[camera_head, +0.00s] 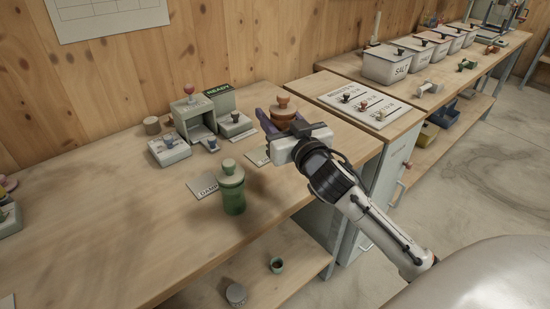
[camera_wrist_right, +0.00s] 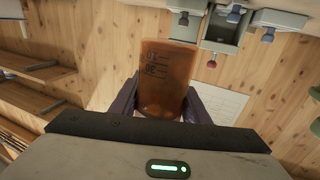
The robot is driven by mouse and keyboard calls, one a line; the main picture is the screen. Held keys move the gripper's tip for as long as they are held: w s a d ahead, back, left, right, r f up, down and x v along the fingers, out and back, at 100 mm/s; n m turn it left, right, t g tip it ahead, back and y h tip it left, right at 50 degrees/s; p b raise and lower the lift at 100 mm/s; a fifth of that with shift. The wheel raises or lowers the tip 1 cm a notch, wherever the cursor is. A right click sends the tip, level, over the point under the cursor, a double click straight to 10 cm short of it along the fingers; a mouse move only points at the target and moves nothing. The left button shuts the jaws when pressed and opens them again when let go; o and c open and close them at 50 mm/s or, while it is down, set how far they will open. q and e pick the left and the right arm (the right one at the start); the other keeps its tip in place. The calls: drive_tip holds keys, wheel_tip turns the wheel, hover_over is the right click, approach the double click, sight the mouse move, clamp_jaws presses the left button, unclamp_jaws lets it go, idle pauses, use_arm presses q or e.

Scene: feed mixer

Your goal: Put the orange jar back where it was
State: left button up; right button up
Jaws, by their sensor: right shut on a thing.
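The orange jar (camera_head: 283,109) has a brown-orange lid with a knob and stands roughly upright in my right gripper (camera_head: 275,122). In the right wrist view the orange jar (camera_wrist_right: 165,75) shows dark marks on its side, with a purple finger of my right gripper (camera_wrist_right: 163,100) on each side of it. The gripper is shut on it. The gripper hides its lower part in the head view, so I cannot tell whether it touches the bench. A pale card (camera_head: 257,157) lies by the gripper. My left gripper is not in view.
A green jar (camera_head: 232,190) stands by a card reading DAMP (camera_head: 203,186). Behind is a grey device (camera_head: 192,120) with a READY sign (camera_head: 217,89). A white panel with knobs (camera_head: 362,107) is to the right, with lidded bins beyond. The bench (camera_head: 110,225) is clear at front left.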

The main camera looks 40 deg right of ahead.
wheel_tip(320, 180, down, 8)
drive_tip(key=shift+s+r+b, duration=0.1)
drive_tip(key=shift+r+b, duration=0.05)
drive_tip(key=shift+b, duration=0.6)
drive_tip(key=shift+a+f, duration=0.1)
drive_tip(key=shift+f, duration=0.2)
drive_tip(key=shift+f, duration=0.1)
drive_tip(key=o, duration=1)
drive_tip(key=shift+f, duration=0.1)
